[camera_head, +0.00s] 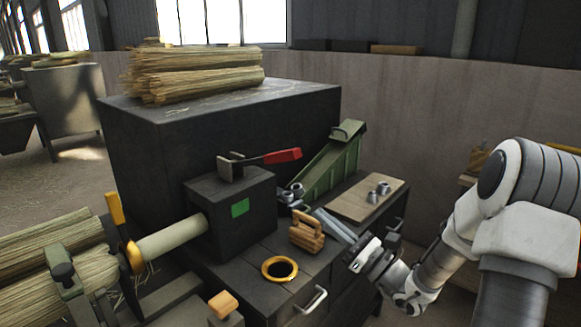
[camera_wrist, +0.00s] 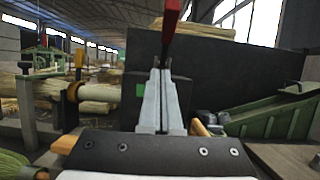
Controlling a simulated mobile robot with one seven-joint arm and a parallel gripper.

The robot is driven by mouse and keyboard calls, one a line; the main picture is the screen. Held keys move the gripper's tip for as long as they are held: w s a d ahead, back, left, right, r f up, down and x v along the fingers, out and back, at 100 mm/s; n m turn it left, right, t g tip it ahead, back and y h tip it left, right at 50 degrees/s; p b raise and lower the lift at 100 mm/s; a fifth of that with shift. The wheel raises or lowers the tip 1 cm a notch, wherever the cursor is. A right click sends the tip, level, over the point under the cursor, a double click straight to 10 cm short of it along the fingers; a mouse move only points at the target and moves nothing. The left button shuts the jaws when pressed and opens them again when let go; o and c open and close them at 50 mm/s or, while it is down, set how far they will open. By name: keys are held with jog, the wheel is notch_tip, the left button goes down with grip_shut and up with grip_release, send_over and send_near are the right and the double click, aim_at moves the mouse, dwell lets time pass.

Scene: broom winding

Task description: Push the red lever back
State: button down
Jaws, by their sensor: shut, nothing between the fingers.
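The red lever (camera_head: 282,156) is a red handle on a dark metal arm, mounted on top of a black box (camera_head: 240,190) with a green square on its front. In the head view the handle points right. My gripper (camera_head: 357,259) is to the right of the box and lower than the lever, apart from it. In the wrist view the red lever (camera_wrist: 171,20) shows at the top, above and beyond my fingertips (camera_wrist: 161,68). The fingers are together with nothing between them. The lever's base is hidden in the wrist view.
A large black cabinet (camera_head: 300,105) carrying straw bundles (camera_head: 195,72) stands behind. A green sloped chute (camera_head: 333,165) is right of the lever. A wooden block (camera_head: 306,232), a yellow ring (camera_head: 279,269) and a board with metal fittings (camera_head: 360,203) lie on the bench.

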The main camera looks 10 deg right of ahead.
jog(key=shift+w+d+m, duration=0.1)
jog(key=shift+d+m, duration=0.2)
jog(key=shift+d, duration=0.05)
jog(key=b, duration=0.1)
send_near(279, 162)
jog(key=w+a+f, duration=0.2)
jog(key=w, duration=0.2)
jog(key=shift+w+a+r, duration=0.2)
jog(key=shift+w+r, duration=0.05)
jog(key=shift+r, duration=0.3)
jog(key=shift+w+a+r, duration=0.15)
jog(key=shift+w+r, duration=0.15)
jog(key=shift+r, duration=0.3)
jog(key=shift+w+a+r, duration=0.2)
jog(key=shift+w+r, duration=0.05)
jog(key=shift+r, duration=0.3)
